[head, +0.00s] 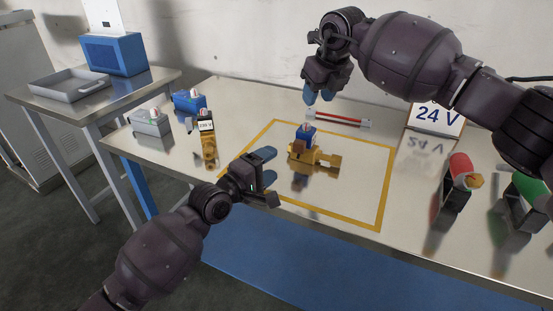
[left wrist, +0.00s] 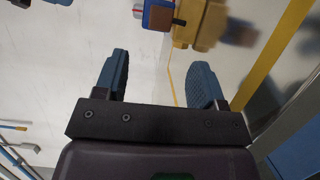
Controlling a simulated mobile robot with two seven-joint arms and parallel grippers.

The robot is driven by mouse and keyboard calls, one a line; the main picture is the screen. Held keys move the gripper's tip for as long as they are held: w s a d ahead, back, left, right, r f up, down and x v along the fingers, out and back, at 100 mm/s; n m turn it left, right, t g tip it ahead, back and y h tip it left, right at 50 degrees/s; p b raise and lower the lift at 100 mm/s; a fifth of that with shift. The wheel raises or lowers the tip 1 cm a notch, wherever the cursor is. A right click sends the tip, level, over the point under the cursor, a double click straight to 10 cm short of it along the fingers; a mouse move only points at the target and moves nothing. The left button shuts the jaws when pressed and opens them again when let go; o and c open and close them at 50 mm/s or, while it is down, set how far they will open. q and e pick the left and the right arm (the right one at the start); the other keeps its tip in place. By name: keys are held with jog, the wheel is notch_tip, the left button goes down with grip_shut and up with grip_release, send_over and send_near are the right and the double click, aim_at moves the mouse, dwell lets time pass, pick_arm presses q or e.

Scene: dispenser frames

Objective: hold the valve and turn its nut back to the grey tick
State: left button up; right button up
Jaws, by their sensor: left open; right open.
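The valve (head: 318,158) lies on the metal table inside the yellow outline, a brass body with a blue block (head: 304,139) on top. A small pale and reddish part, perhaps the nut, tops the block; the grey tick is too small to make out. The valve's brass (left wrist: 205,22) also shows at the top of the left wrist view, beyond the fingers. My left gripper (head: 268,167) is open and empty, left of the valve and apart from it. My right gripper (head: 325,96) is open and empty, above and behind the valve.
A red-and-white tool (head: 340,120) lies behind the valve, near a "24 V" sign (head: 437,119). Red (head: 460,170) and green (head: 530,188) cylinders stand at right. A brass piece (head: 208,150) and blue (head: 190,101) and grey (head: 150,122) blocks are at left. The outline's front right is clear.

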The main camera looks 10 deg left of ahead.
aim_at(294, 148)
pick_arm(q)
jog(key=x, duration=1)
jog(key=shift+w+d, duration=0.15)
jog(key=shift+w, duration=0.05)
grip_shut()
dwell(1.0)
